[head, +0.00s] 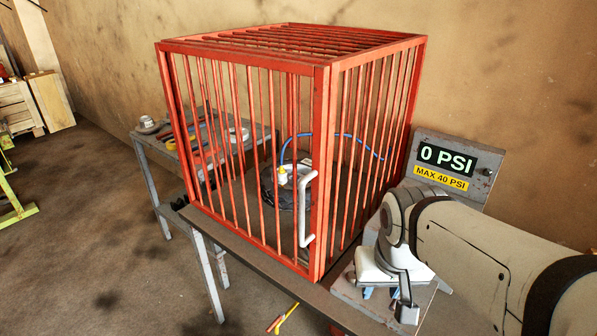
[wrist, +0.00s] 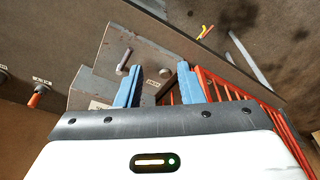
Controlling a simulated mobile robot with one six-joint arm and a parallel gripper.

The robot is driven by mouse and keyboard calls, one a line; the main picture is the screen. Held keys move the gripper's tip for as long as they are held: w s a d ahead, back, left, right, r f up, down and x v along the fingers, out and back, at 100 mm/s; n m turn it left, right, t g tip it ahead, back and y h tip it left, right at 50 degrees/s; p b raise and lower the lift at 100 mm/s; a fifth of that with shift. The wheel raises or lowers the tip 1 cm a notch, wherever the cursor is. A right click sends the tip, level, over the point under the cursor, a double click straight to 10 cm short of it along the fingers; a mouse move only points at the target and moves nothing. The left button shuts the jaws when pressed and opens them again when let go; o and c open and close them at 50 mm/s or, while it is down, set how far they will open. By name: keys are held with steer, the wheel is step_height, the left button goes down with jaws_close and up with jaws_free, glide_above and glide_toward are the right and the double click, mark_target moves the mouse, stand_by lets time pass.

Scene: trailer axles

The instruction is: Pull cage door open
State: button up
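The red barred cage (head: 372,58) stands on a dark bench top. Its barred door (head: 236,160) faces the front left and looks closed, lying along the front of the frame. A white door handle (head: 307,208) is fixed upright near the door's right edge. My gripper (head: 381,293) is to the right of the cage, low over a grey metal plate, apart from the handle. In the wrist view its two blue fingers (wrist: 158,72) are spread with nothing between them. The cage's red bars (wrist: 262,112) show at the right there; the handle cannot be made out.
Inside the cage is a dark round wheel (head: 287,188) with a blue hose (head: 345,136). A sign reading 0 PSI (head: 447,158) stands behind my arm. A grey side table (head: 150,141) with tools is at the left. The floor (head: 95,225) before the door is mostly free.

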steer(key=w+a+r+m+h+p, duration=0.1)
steer(key=w+a+r+m+p, duration=0.1)
steer(key=w+a+r, duration=0.6)
step_height(320, 180, up, 4)
steer(key=m+t+p, duration=0.1)
steer(key=m, duration=0.2)
glide_above(301, 200)
steer(key=s+a, duration=0.1)
steer(key=s, duration=0.1)
steer(key=shift+h, duration=0.4)
steer(key=shift+p+x, duration=0.5)
steer(key=shift+x, duration=3.45)
jaws_close()
